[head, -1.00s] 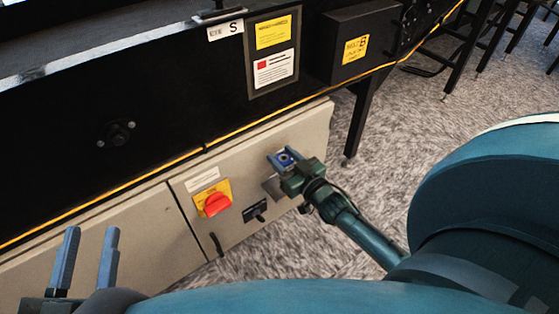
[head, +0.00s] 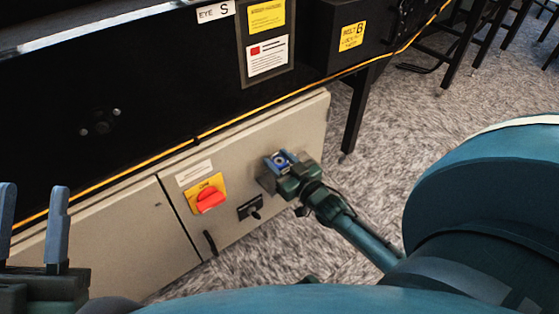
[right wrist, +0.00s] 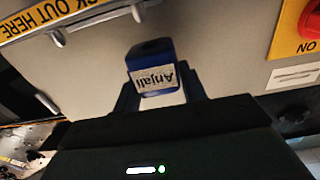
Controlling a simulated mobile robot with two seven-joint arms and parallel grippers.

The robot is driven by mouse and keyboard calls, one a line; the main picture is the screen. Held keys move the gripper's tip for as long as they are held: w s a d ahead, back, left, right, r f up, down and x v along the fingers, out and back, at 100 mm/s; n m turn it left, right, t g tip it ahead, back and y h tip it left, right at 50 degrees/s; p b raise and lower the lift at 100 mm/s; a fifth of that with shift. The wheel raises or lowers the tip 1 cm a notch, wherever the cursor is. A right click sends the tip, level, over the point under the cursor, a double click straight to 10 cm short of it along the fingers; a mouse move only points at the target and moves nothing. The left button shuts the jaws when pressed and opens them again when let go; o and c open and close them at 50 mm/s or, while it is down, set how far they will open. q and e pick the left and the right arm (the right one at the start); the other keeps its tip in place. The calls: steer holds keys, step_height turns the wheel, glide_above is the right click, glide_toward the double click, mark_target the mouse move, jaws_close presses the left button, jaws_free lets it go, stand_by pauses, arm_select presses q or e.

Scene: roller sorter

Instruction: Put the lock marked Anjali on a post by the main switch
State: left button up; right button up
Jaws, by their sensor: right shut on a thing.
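My right gripper (head: 282,160) is shut on a blue lock marked Anjali (right wrist: 152,72), held in front of the beige cabinet door. Its white label reads upside down in the right wrist view. The main switch (head: 209,199) is a red knob on a yellow plate, left of the gripper in the head view; part of the knob also shows in the right wrist view (right wrist: 312,20). Two pale posts, one at left (right wrist: 57,38) and one (right wrist: 138,11) above the lock, stand by a yellow LOCK OUT HERE strip (right wrist: 62,18). My left gripper (head: 32,215) is open and empty.
A small black fitting (head: 250,207) sits right of the switch, and a dark door handle (head: 210,243) lies below. The black conveyor side (head: 150,70) with a yellow cord (head: 290,98) runs above the cabinet. Carpet floor (head: 420,130) is free at right.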

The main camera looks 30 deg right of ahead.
steer(key=shift+r+p, duration=0.15)
steer(key=shift+p, duration=0.3)
steer(key=p, duration=0.4)
steer(key=shift+r+p, duration=0.15)
steer(key=shift+p, duration=0.15)
steer(key=shift+f, duration=0.35)
steer(key=shift+f+b, duration=0.8)
steer(key=shift+b, duration=0.15)
steer(key=shift+f+b, duration=0.65)
steer(key=shift+b, duration=0.1)
arm_select(q)
step_height(320, 180, down, 3)
steer(key=n+y, duration=0.2)
steer(key=shift+d+r+n+g, duration=0.1)
steer(key=shift+r+n+g, duration=0.05)
steer(key=shift+n+g, duration=0.15)
steer(key=shift+r, duration=0.25)
steer(key=shift+f, duration=0.25)
arm_select(e)
steer(key=shift+f, duration=0.3)
